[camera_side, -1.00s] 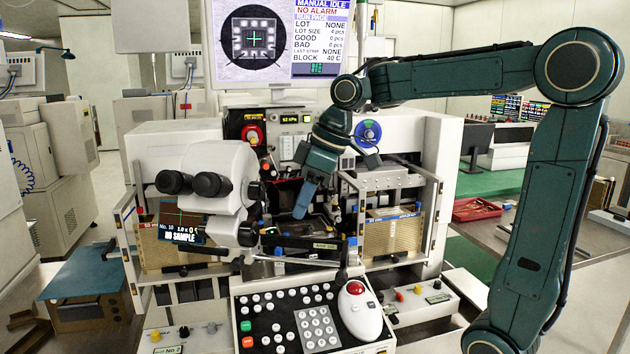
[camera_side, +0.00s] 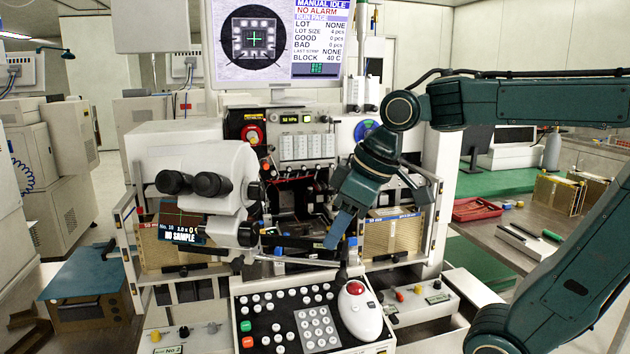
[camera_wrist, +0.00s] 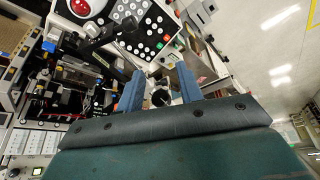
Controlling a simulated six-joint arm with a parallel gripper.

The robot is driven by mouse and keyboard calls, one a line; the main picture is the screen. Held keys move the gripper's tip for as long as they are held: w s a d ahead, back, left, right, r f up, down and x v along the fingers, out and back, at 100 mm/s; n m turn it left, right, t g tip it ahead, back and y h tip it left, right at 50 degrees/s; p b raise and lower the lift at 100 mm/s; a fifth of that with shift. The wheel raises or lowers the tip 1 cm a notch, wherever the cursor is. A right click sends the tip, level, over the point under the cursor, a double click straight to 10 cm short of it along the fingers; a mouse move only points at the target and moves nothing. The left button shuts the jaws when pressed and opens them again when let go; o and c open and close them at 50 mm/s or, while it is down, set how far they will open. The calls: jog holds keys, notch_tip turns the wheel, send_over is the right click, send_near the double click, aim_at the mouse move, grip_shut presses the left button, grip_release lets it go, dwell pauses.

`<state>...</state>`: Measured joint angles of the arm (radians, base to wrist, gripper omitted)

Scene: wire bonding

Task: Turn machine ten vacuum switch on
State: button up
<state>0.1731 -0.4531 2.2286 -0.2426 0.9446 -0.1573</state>
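The wire bonder (camera_side: 190,140) carries a small screen (camera_side: 182,232) reading No. 10 and NO SAMPLE below its eyepieces. I cannot tell for sure which control is the vacuum switch. Another knob panel (camera_side: 190,338) with a yellow knob sits at the lower left. My gripper (camera_side: 335,243) points down in front of the bonder, above and behind the keypad and trackball, apart from both knob panels. In the wrist view my gripper's two blue fingers (camera_wrist: 160,82) stand apart with nothing between them.
The keypad (camera_side: 310,318) and the white trackball unit (camera_side: 360,312) fill the front middle. Gold slotted magazines (camera_side: 392,238) stand in frames at both sides of the work area. The monitor (camera_side: 278,42) above reads MANUAL IDLE. A red tray (camera_side: 474,209) lies on the right bench.

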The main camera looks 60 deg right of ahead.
jog(key=shift+s+a+f, duration=0.15)
jog(key=shift+s+f, duration=0.05)
jog(key=shift+s, duration=0.4)
jog(key=shift+c, duration=0.3)
jog(key=shift+r, duration=0.15)
jog(key=c, duration=0.7)
notch_tip(320, 180, up, 4)
jog(key=shift+r, duration=0.15)
grip_shut()
jog(key=w+d+m+t+y, duration=0.1)
jog(key=w+d+m+t, duration=0.1)
jog(key=w+d+m, duration=0.5)
jog(key=w+d+m+t+y, duration=0.2)
jog(key=d+m, duration=0.7)
jog(key=d, duration=0.4)
notch_tip(320, 180, down, 13)
jog(key=shift+w+a+f, duration=0.15)
jog(key=shift+w+f, duration=0.05)
jog(key=shift+w, duration=0.05)
